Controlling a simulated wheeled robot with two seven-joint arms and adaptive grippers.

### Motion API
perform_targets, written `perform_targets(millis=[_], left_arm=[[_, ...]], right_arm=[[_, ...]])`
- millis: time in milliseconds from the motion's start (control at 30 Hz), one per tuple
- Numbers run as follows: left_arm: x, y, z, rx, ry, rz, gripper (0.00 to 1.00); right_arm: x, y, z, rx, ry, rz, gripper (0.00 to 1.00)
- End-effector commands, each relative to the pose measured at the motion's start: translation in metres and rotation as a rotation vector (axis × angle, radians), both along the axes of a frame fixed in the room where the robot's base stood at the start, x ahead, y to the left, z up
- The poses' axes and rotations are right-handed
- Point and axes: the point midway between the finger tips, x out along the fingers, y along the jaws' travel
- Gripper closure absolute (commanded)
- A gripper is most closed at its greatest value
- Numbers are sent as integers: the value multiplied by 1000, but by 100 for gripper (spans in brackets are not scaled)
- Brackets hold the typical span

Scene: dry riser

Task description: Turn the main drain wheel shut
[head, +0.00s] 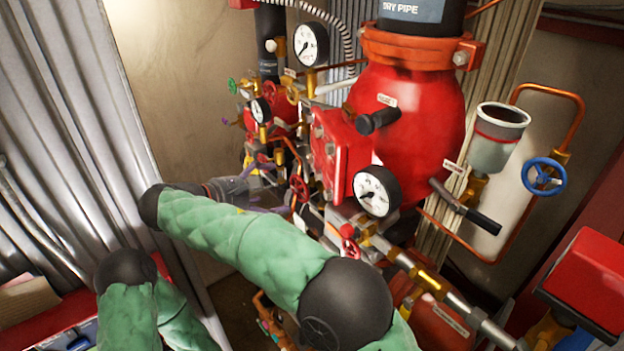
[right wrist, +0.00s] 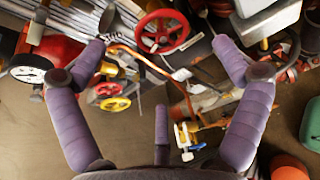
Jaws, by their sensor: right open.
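My right gripper (head: 278,192) reaches in from the left side of the red valve assembly, partly hidden by my own forearm in the head view. In the right wrist view its two purple fingers are spread wide with nothing between them (right wrist: 158,47). A red spoked handwheel (right wrist: 162,31) lies beyond the gap between the fingertips, apart from them. A red wheel (head: 298,187) shows just right of the gripper in the head view. No readable label tells which wheel is the main drain. My left sleeve shows at lower left, its gripper out of view.
A blue wheel (head: 543,176) sits at right, by a grey cup (head: 498,138). Gauges (head: 377,191) and brass pipes (head: 425,280) crowd the front of the red valve body (head: 410,110). A corrugated wall (head: 75,110) stands at left.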

Motion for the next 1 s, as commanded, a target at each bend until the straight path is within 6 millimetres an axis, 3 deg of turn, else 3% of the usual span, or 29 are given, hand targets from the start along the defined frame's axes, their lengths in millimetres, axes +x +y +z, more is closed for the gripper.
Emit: perform_targets(millis=[600, 1000], left_arm=[[0, 0, 20, 0, 0, 1, 51], [0, 0, 22, 0, 0, 1, 51]], right_arm=[[56, -65, -35, 0, 2, -1, 2], [63, -74, -41, 1, 1, 0, 2]])
